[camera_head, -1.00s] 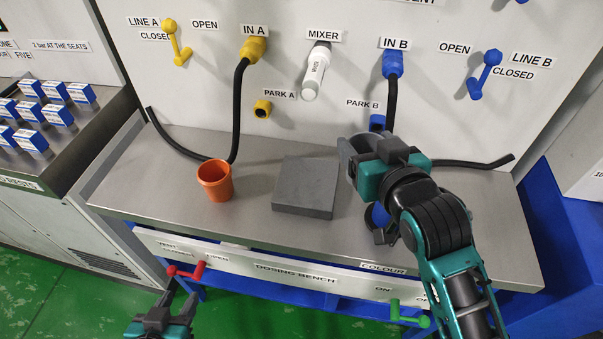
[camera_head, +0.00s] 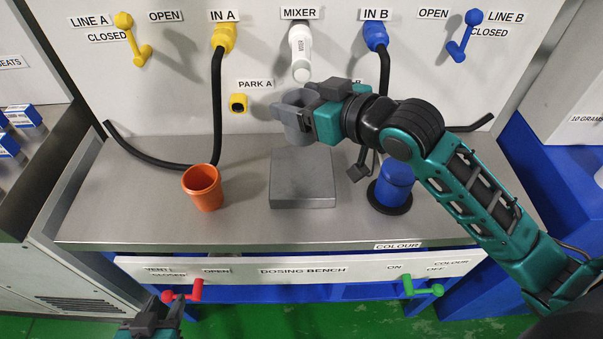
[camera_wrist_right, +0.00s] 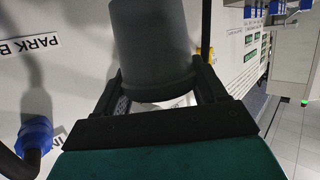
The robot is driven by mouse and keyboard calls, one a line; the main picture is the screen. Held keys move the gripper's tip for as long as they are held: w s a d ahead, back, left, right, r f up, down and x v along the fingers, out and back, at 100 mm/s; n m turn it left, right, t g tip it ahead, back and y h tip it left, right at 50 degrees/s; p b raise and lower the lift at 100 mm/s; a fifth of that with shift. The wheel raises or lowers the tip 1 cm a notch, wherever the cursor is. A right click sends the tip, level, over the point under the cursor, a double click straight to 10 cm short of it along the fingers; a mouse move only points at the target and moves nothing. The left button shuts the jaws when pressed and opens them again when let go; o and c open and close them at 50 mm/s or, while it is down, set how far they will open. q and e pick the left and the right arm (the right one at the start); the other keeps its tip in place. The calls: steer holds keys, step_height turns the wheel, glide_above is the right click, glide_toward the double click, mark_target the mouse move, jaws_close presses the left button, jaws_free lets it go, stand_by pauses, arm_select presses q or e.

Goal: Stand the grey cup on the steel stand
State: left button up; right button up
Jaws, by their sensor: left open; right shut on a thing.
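The grey cup (camera_head: 290,122) is held in my right gripper (camera_head: 301,117), above the back part of a square grey block, which I take to be the steel stand (camera_head: 303,190), with a gap between them. In the right wrist view the cup (camera_wrist_right: 150,45) sits between the two dark fingers (camera_wrist_right: 158,88). The white mixer spout (camera_head: 300,55) is just above the cup. My gripper and the cup hide part of the wall behind. My left gripper (camera_head: 163,308) is open and empty, low at the bottom left in front of the bench.
An orange cup (camera_head: 203,188) stands left of the block and a blue container (camera_head: 392,187) on a dark base stands right of it. Black hoses (camera_head: 217,110) hang from the panel. Red (camera_head: 184,293) and green (camera_head: 423,288) handles stick out from the bench front.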

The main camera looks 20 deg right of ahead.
step_height(320, 180, down, 10)
steer(key=shift+w+b, duration=0.1)
steer(key=shift+b, duration=1)
steer(key=shift+f, duration=0.2)
steer(key=o, duration=1.1)
steer(key=shift+r, duration=0.1)
steer(key=shift+r, duration=0.15)
steer(key=shift+p+v, duration=0.5)
steer(key=shift+v, duration=5.55)
steer(key=shift+d, duration=0.15)
